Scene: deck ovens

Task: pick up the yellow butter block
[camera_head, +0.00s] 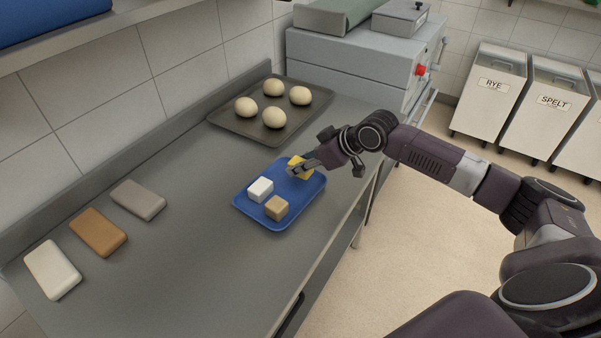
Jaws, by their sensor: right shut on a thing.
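The yellow butter block (301,170) is at the back right of the blue tray (254,216) on the counter. My right gripper (296,171) reaches in from the right and is shut on the yellow block, partly covering it. I cannot tell whether the block touches the tray or is slightly raised. A white block (260,188) and a tan block (276,207) sit on the same tray, in front of and to the left of the gripper. My left gripper is not in view.
A dark baking tray (229,128) with several dough balls stands behind the blue tray. White, orange-brown and grey-brown slabs (138,199) lie at the left. A grey machine (346,66) stands at the back. The counter front (210,270) is clear.

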